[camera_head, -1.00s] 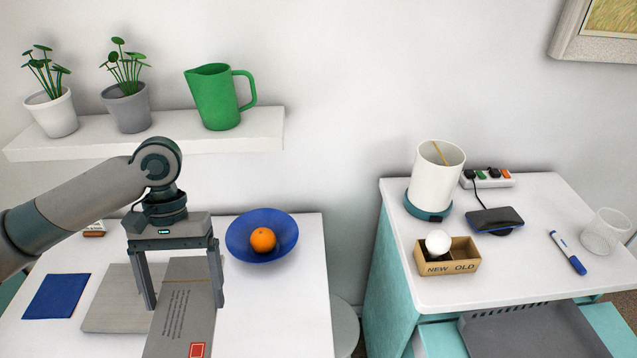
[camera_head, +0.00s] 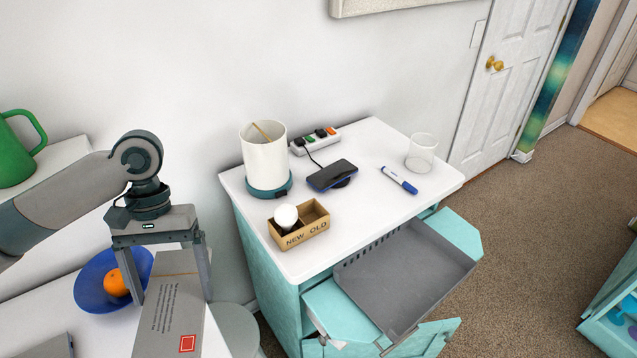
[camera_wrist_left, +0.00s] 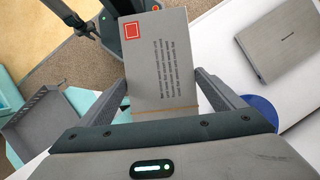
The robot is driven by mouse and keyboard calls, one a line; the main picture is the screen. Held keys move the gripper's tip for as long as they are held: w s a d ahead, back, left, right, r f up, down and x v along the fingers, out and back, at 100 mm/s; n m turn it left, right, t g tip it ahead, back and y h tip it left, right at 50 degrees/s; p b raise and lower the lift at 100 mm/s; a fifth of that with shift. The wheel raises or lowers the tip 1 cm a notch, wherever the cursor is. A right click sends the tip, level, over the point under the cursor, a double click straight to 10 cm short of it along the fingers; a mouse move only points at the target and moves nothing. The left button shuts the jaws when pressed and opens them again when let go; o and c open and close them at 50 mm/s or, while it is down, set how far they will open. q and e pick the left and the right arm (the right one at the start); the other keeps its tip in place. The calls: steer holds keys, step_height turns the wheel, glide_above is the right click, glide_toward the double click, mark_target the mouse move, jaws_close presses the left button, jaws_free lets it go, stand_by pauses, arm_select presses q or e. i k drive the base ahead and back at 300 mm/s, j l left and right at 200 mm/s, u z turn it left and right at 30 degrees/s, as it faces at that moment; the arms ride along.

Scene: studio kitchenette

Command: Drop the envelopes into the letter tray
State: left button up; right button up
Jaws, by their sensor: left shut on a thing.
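The envelopes (camera_head: 170,318) are a grey banded bundle with printed text and a red square stamp. My left gripper (camera_head: 172,298) is shut on them, one finger on each side, and holds them over the right part of the white table at left. They also show in the left wrist view (camera_wrist_left: 160,62), between the fingers. The letter tray (camera_head: 408,278) is a grey, shallow, slotted tray, empty, at the open drawer of the teal cabinet. It lies to the right of the gripper, well apart. It also shows in the left wrist view (camera_wrist_left: 45,120).
The cabinet top (camera_head: 350,215) holds a white canister (camera_head: 265,160), a NEW/OLD box (camera_head: 300,228), a phone (camera_head: 330,174), a marker (camera_head: 398,180) and a glass (camera_head: 421,152). A blue bowl (camera_head: 92,285) with an orange (camera_head: 116,283) is behind the gripper. A round grey stool (camera_head: 238,325) stands between table and cabinet.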

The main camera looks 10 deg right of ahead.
mark_target(399, 275)
steer(key=z, duration=0.95)
steer(key=k, duration=0.45)
steer(key=i, duration=0.45)
